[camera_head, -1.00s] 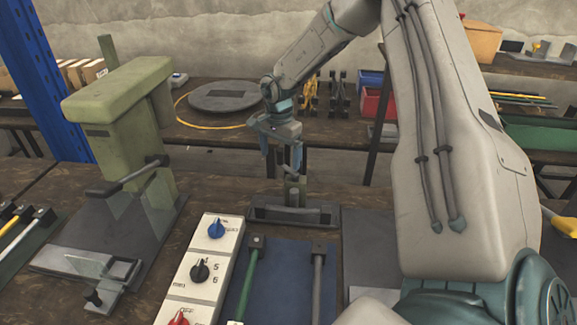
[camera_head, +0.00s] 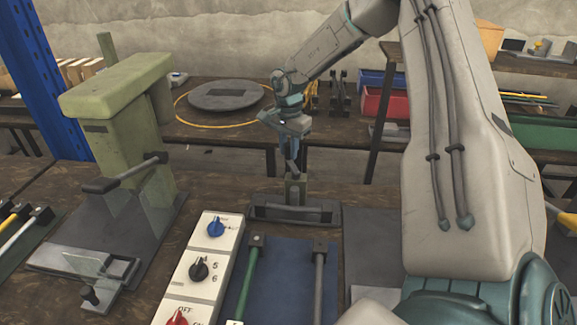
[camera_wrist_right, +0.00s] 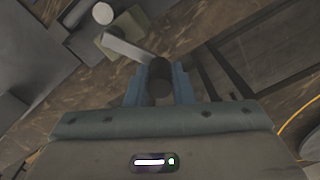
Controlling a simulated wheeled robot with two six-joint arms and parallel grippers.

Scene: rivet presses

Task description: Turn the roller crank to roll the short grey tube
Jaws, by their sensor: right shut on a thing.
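My right gripper (camera_head: 291,158) is above the small roller stand (camera_head: 296,190) on the far part of the bench. In the right wrist view, its two blue fingers (camera_wrist_right: 160,88) are shut on the dark crank handle (camera_wrist_right: 160,72). A pale crank arm (camera_wrist_right: 127,48) runs from the handle to a round pale hub (camera_wrist_right: 103,13) on the roller stand. The stand's dark grey base (camera_head: 262,221) rests flat on the bench. I cannot clearly make out a short grey tube in the roller. My left gripper is not in view.
A green press (camera_head: 125,110) stands at left. A white switch panel (camera_head: 205,262) and a blue mat (camera_head: 285,275), with a green-handled rod (camera_head: 250,275) and a grey rod (camera_head: 318,280), lie in front. A back bench holds a round plate (camera_head: 226,96) and bins.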

